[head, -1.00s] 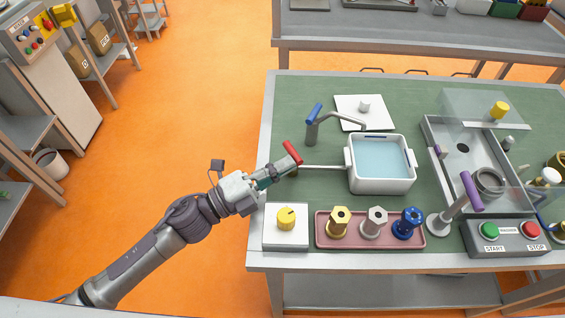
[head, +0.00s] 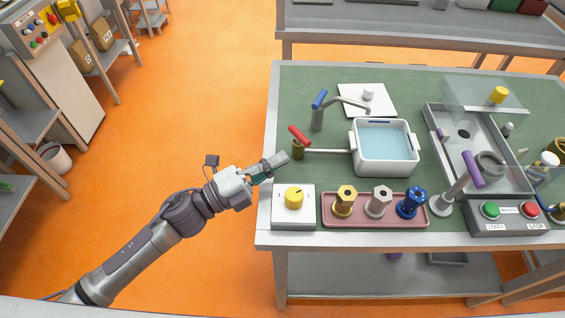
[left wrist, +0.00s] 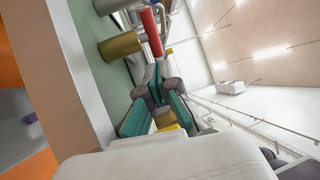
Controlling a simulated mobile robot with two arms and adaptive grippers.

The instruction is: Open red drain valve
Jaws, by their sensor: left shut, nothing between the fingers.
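The red drain valve handle (head: 299,136) sits on a brass valve body (head: 298,152) at the left end of a pipe (head: 328,151) from the white water basin (head: 385,148). The handle is tilted, sloping down to the right. My left gripper (head: 281,160) is shut and empty, just left of and below the valve, apart from the handle. In the left wrist view the red handle (left wrist: 152,32) and brass body (left wrist: 120,47) show beyond the shut fingers (left wrist: 155,85). My right gripper is not in view.
A box with a yellow knob (head: 294,198) stands at the table's near left corner. A pink tray (head: 361,221) holds gold, grey and blue fittings. A blue-handled faucet (head: 318,110) stands behind the valve. The green table (head: 300,90) is clear at the far left.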

